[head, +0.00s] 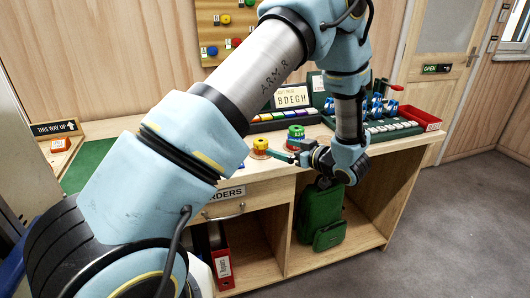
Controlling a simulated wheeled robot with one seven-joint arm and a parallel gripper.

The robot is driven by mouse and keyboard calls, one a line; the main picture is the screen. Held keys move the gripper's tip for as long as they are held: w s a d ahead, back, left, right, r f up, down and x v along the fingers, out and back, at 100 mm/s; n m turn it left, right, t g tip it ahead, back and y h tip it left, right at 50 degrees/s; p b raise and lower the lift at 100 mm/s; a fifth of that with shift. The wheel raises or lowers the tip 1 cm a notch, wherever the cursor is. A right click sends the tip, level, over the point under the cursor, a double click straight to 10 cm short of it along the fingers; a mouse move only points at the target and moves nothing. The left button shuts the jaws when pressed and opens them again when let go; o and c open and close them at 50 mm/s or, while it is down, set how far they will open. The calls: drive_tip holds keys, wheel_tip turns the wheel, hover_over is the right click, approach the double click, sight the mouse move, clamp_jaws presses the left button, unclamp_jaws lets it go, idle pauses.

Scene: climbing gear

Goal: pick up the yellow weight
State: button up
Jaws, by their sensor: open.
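A small yellow weight (261,144) sits on the wooden counter near its front edge, on what looks like a brownish-red base. My gripper (281,151) is low over the counter's front edge, pointing left. Its fingers are open, with their tips just right of the yellow weight. I cannot tell whether they touch it. My arm crosses the middle of the view and hides part of the counter to the left.
A row of coloured blocks (285,117) lies behind the weights, below a lettered sign (291,97). A green tray with blue items (376,107) and a red bin (418,117) stand at the right. A green bag (320,216) sits on the shelf below. Floor at right is clear.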

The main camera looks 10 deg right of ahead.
sight(266, 144)
drive_tip(key=x, duration=0.1)
drive_tip(key=p+x, duration=0.1)
drive_tip(key=x, duration=0.1)
drive_tip(key=shift+a+f, duration=0.15)
drive_tip(key=shift+a, duration=0.2)
drive_tip(key=p+x, duration=0.3)
drive_tip(key=x, duration=0.2)
drive_tip(key=shift+w, duration=0.3)
drive_tip(key=shift+w+a+f, duration=0.15)
drive_tip(key=shift+w+f, duration=0.1)
drive_tip(key=shift+w, duration=0.05)
drive_tip(key=shift+c, duration=0.2)
clamp_jaws()
